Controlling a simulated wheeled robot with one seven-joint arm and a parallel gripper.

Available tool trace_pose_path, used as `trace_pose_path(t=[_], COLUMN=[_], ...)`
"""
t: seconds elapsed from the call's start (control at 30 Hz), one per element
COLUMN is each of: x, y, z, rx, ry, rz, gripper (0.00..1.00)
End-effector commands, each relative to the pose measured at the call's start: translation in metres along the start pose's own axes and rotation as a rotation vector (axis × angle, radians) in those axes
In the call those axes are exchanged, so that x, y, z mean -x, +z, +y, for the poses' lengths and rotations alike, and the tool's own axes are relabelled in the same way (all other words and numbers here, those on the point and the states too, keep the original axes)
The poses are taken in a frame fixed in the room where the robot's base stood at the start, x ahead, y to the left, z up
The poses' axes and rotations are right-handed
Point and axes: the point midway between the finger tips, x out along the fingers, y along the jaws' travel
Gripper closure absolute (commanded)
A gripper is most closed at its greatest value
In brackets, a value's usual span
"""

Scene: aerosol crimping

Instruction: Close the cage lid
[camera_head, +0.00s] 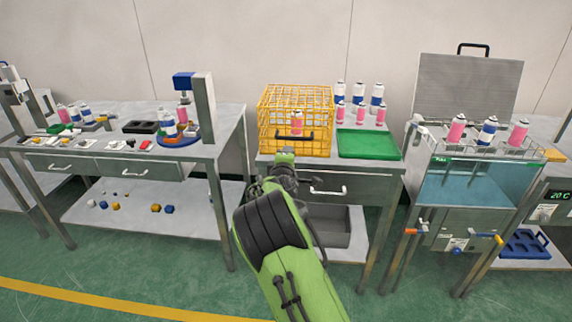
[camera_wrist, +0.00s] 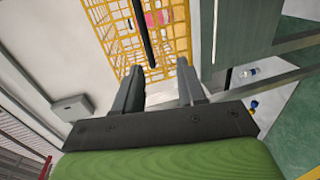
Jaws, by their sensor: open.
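The yellow wire cage (camera_head: 264,122) stands on the middle table with a pink-and-white can (camera_head: 296,122) inside. A black handle (camera_head: 294,136) shows low on its front. Whether the lid is open or shut is hard to tell through the mesh. My gripper (camera_head: 284,156) is in front of the cage, just below the handle in the head view. In the wrist view my gripper (camera_wrist: 158,72) is open, its fingers pointing at the yellow mesh (camera_wrist: 115,30). The black bar (camera_wrist: 143,30) runs towards the gap between the fingers, nearer the left one. Contact is not clear.
A green tray (camera_head: 368,145) and several cans (camera_head: 359,92) stand right of the cage. A drawer handle (camera_head: 328,191) sticks out below. A work table (camera_head: 225,125) is at the left, and a water bath (camera_head: 475,185) with an upright cover is at the right.

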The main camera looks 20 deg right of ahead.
Motion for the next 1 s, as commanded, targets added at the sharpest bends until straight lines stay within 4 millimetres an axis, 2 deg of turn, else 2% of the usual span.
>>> trace_pose_path(t=[0.1, 0.23, 0.37, 0.63, 0.73, 0.77, 0.87, 0.97, 1.0], x=[0.029, 0.051, 0.059, 0.06, 0.07, 0.077, 0.116, 0.171, 0.196], y=[-0.001, 0.0, 0.001, 0.002, 0.018, 0.026, 0.054, 0.072, 0.077], z=[0.003, 0.003, 0.003, 0.003, 0.009, 0.011, 0.016, 0.015, 0.015], rx=[-0.001, -0.002, -0.001, -0.009, -0.113, -0.171, -0.428, -0.676, -0.764], ry=[0.002, 0.004, 0.007, 0.004, -0.049, -0.08, -0.224, -0.385, -0.447], rz=[0.003, 0.001, 0.001, -0.003, -0.03, -0.045, -0.095, -0.136, -0.151], gripper=[0.6, 0.6, 0.6, 0.6, 0.6, 0.6, 0.6, 0.6, 0.6])
